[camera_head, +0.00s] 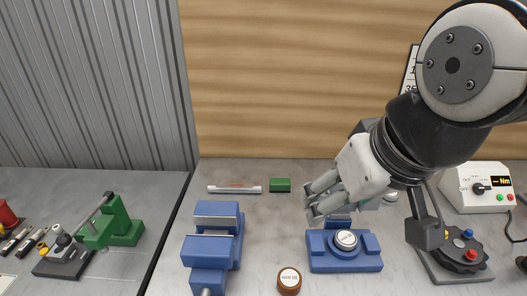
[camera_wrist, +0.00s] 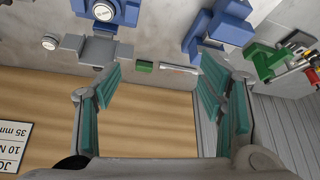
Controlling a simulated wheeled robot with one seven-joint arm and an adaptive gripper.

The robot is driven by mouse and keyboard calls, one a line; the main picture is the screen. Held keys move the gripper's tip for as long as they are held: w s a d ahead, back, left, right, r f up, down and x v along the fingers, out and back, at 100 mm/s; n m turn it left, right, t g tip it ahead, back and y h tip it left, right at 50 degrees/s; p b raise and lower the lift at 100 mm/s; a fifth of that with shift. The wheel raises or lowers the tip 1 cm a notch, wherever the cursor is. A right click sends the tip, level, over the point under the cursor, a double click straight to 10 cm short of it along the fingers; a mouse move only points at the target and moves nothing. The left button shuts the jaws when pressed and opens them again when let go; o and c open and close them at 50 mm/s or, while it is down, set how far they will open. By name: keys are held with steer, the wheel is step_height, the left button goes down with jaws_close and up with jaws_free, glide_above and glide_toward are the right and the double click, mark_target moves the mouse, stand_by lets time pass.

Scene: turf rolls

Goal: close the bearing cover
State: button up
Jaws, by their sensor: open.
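The blue bearing housing (camera_head: 345,264) sits on the grey bench in the head view, with a round silver bearing (camera_head: 346,239) in its middle.
A blue vise (camera_head: 212,246) stands left of the housing. A brown-rimmed round gauge (camera_head: 289,281) lies in front. A green block (camera_head: 280,185) and a pale bar (camera_head: 235,188) lie behind. A torque meter (camera_head: 476,187) and a dark knobbed fixture (camera_head: 462,252) stand at right.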

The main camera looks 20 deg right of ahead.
steer(key=shift+m+h, duration=0.3)
steer(key=shift+h, duration=0.1)
steer(key=w, duration=0.1)
steer(key=w+d, duration=0.1)
steer(key=w, duration=0.1)
steer(key=w+d+r, duration=0.1)
steer(key=w, duration=0.1)
steer(key=shift+w, duration=0.1)
jaws_close()
steer(key=w+d+f+m+g, duration=0.1)
steer(key=w+d+f, duration=0.4)
steer(key=w+d, duration=0.55)
steer(key=w+d+f+m+g, duration=0.15)
steer(key=w+d+f, duration=0.5)
steer(key=w, duration=0.65)
step_height(320, 180, down, 8)
steer(key=d+p, duration=0.1)
steer(key=p, duration=0.1)
steer(key=shift+s+d+r+t, duration=0.2)
steer(key=shift+s+d+t, duration=0.05)
steer(key=shift+d+t, duration=0.15)
